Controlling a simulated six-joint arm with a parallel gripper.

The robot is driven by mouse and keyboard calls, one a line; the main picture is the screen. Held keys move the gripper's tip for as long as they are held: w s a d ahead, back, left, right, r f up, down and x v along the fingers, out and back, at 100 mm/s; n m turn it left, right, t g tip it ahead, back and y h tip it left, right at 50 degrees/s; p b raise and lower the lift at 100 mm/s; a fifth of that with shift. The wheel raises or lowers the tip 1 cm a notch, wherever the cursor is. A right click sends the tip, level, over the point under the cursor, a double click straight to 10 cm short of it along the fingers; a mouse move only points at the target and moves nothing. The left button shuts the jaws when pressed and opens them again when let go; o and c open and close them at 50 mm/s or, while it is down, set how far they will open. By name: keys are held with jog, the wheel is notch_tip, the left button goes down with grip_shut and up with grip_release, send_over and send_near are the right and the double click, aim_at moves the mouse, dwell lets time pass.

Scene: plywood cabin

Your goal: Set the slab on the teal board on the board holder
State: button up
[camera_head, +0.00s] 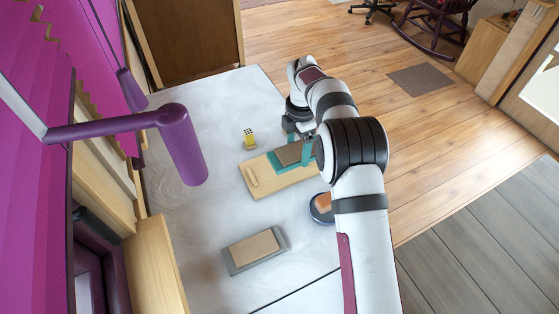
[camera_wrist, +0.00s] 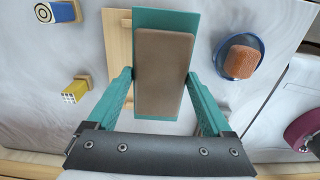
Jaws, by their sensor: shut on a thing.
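The brown slab (camera_head: 289,153) lies flat over the teal board (camera_head: 274,163), with a teal margin showing around it. In the wrist view the slab (camera_wrist: 164,75) sits lengthwise on the teal board (camera_wrist: 166,17). My gripper (camera_wrist: 160,74) has its teal fingers shut on the slab's two long sides; finger contact with the board edge is hard to judge. The light wooden board holder (camera_head: 262,187), with a small raised bar, lies beneath the teal board and shows at its left in the wrist view (camera_wrist: 117,55). Whether the board touches it is unclear. My arm hides the right side.
A grey board (camera_head: 237,268) with a tan slab (camera_head: 254,249) lies at the table's front. A dark round dish (camera_head: 318,215) with an orange-brown block stands right of the holder. A yellow block (camera_head: 248,138) stands behind it. The table's left side is clear.

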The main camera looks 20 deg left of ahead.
aim_at(280, 150)
jog(key=a+f, duration=0.2)
jog(key=a, duration=0.1)
jog(key=a+f, duration=0.1)
jog(key=a, duration=0.1)
jog(key=shift+f, duration=2)
